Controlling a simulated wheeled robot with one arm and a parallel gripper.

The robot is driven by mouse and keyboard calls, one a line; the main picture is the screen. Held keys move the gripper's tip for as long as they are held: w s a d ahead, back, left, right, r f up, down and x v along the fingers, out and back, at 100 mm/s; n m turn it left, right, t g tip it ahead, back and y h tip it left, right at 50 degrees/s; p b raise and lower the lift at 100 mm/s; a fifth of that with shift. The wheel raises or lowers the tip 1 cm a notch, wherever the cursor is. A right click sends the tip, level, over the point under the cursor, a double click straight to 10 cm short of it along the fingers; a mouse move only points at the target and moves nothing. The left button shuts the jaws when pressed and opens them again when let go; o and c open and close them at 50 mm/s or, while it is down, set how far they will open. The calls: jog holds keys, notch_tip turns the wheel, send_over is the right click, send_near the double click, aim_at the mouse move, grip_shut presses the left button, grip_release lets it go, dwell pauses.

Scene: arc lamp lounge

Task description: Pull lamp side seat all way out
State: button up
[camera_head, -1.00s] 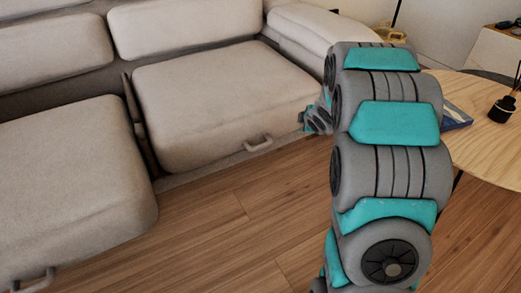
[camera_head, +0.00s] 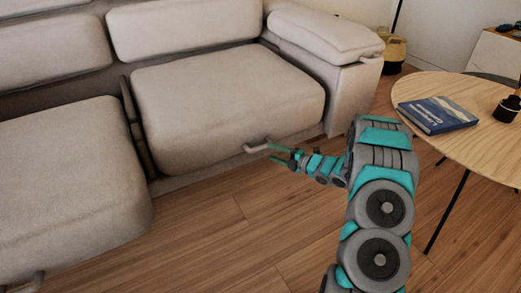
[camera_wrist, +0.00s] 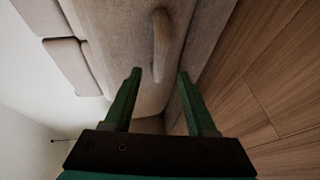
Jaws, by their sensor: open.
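The lamp side seat (camera_head: 225,95) is the right-hand beige seat cushion of the sofa, beside the armrest. Its front looks about level with the armrest's front. A pale bar handle (camera_head: 257,147) sticks out from its lower front. My gripper (camera_head: 270,152) is open, with its two fingertips just right of the handle. In the wrist view the handle (camera_wrist: 161,45) stands ahead of my gripper (camera_wrist: 159,76), in line with the gap between the fingers. The fingers look empty, and I cannot tell whether either touches the handle.
The left seat (camera_head: 65,175) juts farther forward, with its own handle (camera_head: 28,283). A round wooden table (camera_head: 465,135) with a blue book (camera_head: 437,114) stands to the right of my arm. A lamp pole (camera_head: 397,15) is behind the armrest (camera_head: 355,85). Wood floor (camera_head: 225,235) lies clear before the seat.

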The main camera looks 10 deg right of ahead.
aim_at(263, 149)
jog(key=shift+x, duration=3.55)
jog(key=shift+c, duration=0.4)
grip_shut()
